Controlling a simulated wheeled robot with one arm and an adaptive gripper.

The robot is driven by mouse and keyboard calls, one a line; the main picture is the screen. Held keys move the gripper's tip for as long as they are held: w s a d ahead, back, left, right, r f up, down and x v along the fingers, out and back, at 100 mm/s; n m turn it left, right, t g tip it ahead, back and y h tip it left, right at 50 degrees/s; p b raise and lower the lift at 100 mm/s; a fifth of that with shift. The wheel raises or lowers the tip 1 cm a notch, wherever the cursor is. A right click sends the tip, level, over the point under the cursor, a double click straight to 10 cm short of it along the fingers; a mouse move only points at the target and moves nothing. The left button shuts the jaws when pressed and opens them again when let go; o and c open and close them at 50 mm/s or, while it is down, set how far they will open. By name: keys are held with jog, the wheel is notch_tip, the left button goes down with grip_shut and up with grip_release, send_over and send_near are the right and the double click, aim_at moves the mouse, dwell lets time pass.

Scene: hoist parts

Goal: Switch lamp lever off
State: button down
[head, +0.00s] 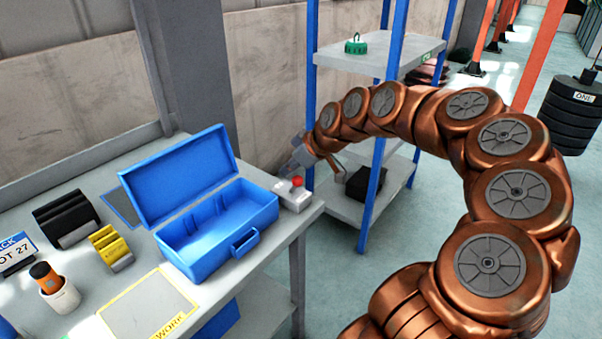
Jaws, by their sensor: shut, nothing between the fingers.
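The lamp lever appears to be the small light-grey box (292,197) with a red knob (297,182) on top. It stands at the right end of the workbench, just right of the blue toolbox. My gripper (288,168) is grey and small in the head view, at the end of my copper-coloured arm. It is shut and empty, just above and behind the red knob. I cannot tell whether it touches the knob or the box. The lever's exact position is too small to read.
An open blue toolbox (213,238) stands beside the lever box on the grey workbench (100,178). Black and yellow block-like items, a white cup (63,296) and a marked work mat (145,306) lie further left. A blue-posted shelf (335,207) stands behind, close to my arm.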

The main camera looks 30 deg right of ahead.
jog(key=shift+r, duration=0.15)
jog(key=shift+r, duration=0.7)
jog(key=shift+w+a+r, duration=0.1)
jog(key=shift+w, duration=0.05)
jog(key=shift+w+a+r+p, duration=0.1)
jog(key=shift+w+r+p, duration=0.05)
jog(key=shift+p, duration=0.15)
jog(key=v, duration=0.9)
jog(key=shift+a+r, duration=0.3)
jog(key=shift+r, duration=0.05)
dwell(0.4)
